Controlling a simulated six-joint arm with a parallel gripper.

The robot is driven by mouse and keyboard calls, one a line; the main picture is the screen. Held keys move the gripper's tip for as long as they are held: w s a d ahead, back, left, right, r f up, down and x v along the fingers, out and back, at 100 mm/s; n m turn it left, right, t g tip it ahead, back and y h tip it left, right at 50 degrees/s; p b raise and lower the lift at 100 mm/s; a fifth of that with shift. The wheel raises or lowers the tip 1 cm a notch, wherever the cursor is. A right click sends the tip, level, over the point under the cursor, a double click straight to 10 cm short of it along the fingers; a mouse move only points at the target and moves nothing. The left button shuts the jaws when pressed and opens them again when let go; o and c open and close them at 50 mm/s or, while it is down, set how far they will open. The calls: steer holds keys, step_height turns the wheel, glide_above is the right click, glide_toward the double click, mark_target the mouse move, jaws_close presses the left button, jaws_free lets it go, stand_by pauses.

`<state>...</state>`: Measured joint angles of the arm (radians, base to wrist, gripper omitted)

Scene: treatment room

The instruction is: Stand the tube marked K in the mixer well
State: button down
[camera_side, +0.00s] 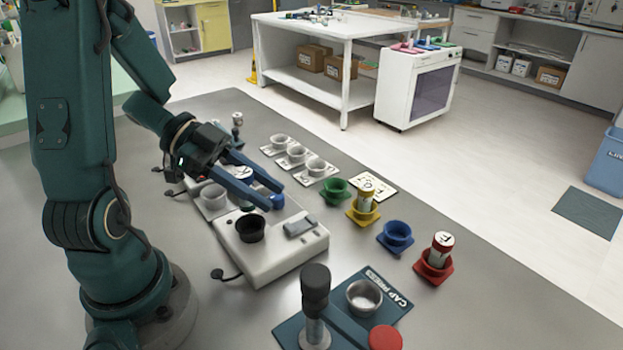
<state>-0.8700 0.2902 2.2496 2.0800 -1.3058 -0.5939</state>
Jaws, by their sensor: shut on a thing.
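My gripper (277,194) has blue fingers pointing right and down over the white machine. It is shut on a white-lidded tube (244,172), held about upright between the fingers. The lid's mark is too small to read surely, and a finger hides much of the tube's body. The tube's lower end shows just above a black well (250,230) in the white machine (270,258), apparently the mixer. I cannot tell whether the tube's end is inside the well's rim.
Tubes stand in a yellow holder (363,214) and a red holder (433,268). Green (335,192) and blue (396,236) holders are empty. A press (316,300) with a metal cup (364,297) stands in front.

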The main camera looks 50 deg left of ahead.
mark_target(255, 210)
steer(key=shift+f, duration=2.15)
steer(key=shift+f, duration=0.6)
steer(key=c, duration=0.8)
jaws_free()
